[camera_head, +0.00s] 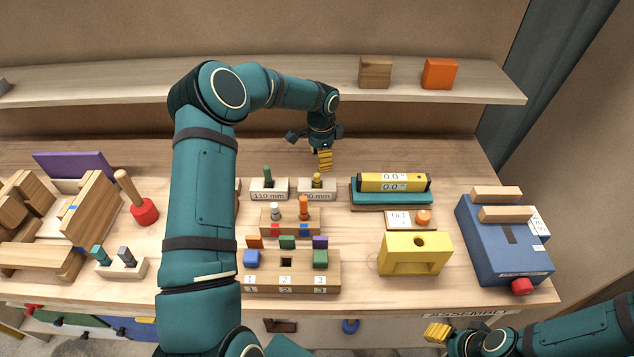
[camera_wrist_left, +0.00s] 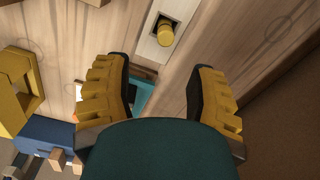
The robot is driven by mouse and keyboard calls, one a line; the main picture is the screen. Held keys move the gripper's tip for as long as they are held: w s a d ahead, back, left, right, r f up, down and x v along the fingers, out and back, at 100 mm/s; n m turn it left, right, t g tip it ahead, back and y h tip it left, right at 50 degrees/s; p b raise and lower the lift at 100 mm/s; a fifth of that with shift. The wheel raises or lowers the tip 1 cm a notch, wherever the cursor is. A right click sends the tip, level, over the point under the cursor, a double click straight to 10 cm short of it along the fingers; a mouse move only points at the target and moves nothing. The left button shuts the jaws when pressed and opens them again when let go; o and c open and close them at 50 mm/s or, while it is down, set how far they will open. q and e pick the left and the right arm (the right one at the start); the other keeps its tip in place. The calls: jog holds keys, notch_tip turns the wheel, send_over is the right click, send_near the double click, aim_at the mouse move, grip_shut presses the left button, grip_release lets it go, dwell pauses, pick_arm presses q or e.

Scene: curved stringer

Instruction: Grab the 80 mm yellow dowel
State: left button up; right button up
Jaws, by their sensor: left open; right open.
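The yellow dowel (camera_head: 317,180) stands upright in a small light wooden holder (camera_head: 317,191) whose label reads partly as 80 mm. In the left wrist view the yellow dowel (camera_wrist_left: 166,34) shows end-on in its holder, beyond the fingertips. My left gripper (camera_head: 325,160) is above the back of the table, just behind and above the dowel, apart from it. In the left wrist view its yellow fingers (camera_wrist_left: 160,75) are spread with nothing between them. My right gripper (camera_head: 440,331) is at the lower right, in front of the table edge, away from the dowel; it is open.
A holder marked 110 mm (camera_head: 269,189) with a green dowel (camera_head: 267,175) stands just left. A teal tray with a yellow level (camera_head: 393,182) lies to the right. A peg block (camera_head: 291,220) stands in front. The shelf (camera_head: 270,92) runs behind my left arm.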

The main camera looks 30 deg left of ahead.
aim_at(316, 174)
pick_arm(q)
jog(key=f, duration=0.2)
jog(key=a+f, duration=0.1)
jog(key=f, duration=0.4)
jog(key=shift+s+a+f+p, duration=0.15)
jog(key=shift+s+f+p, duration=0.1)
jog(key=shift+f+p, duration=0.15)
jog(key=shift+f, duration=0.4)
grip_shut()
